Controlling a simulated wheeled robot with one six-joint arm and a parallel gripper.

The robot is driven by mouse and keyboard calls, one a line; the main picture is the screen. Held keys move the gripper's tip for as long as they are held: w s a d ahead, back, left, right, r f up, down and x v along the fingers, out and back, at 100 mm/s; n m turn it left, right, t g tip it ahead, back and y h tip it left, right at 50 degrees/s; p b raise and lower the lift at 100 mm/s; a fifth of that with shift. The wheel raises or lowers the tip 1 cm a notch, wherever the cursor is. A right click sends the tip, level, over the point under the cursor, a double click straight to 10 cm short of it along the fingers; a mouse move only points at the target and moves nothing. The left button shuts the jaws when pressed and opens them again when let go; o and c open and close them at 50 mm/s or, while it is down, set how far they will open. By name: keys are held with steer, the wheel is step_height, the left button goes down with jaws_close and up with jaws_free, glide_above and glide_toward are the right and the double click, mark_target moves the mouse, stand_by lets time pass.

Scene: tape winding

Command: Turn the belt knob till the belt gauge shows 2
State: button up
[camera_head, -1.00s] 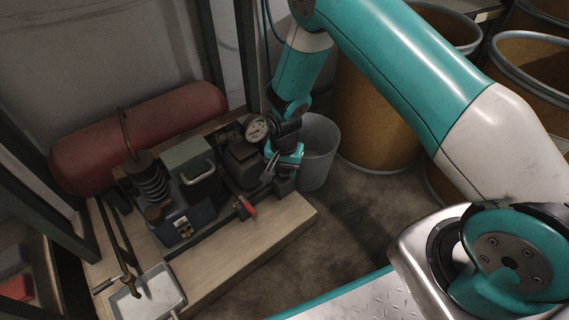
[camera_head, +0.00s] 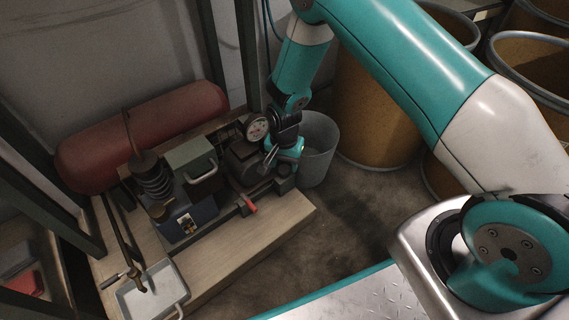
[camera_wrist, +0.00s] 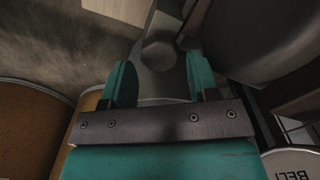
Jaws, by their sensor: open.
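The belt gauge (camera_head: 257,127) is a round white dial above the machine, beside my wrist. Its needle is too small to read in the head view. In the wrist view only a part of its face (camera_wrist: 292,168) shows at the bottom right corner, with cut-off lettering that starts "BEL". A grey hexagonal knob (camera_wrist: 159,50) lies ahead of my gripper (camera_wrist: 160,72), between the lines of the two teal fingers. The fingers are apart, with a gap on both sides of the knob. In the head view my gripper (camera_head: 272,158) is at the machine's right end; the knob cannot be made out there.
A red-handled lever (camera_head: 249,206) sits at the machine's front. A red tank (camera_head: 140,135) lies behind. A grey bucket (camera_head: 318,150) stands close to the right of my gripper. A metal tray (camera_head: 152,293) is at the lower left. Bare floor lies in front of the wooden base (camera_head: 245,245).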

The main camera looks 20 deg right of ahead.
mark_target(284, 169)
step_height(284, 169, up, 15)
steer(key=p, duration=0.6)
steer(key=shift+r+p, duration=0.15)
steer(key=shift+p, duration=0.25)
stand_by(0.4)
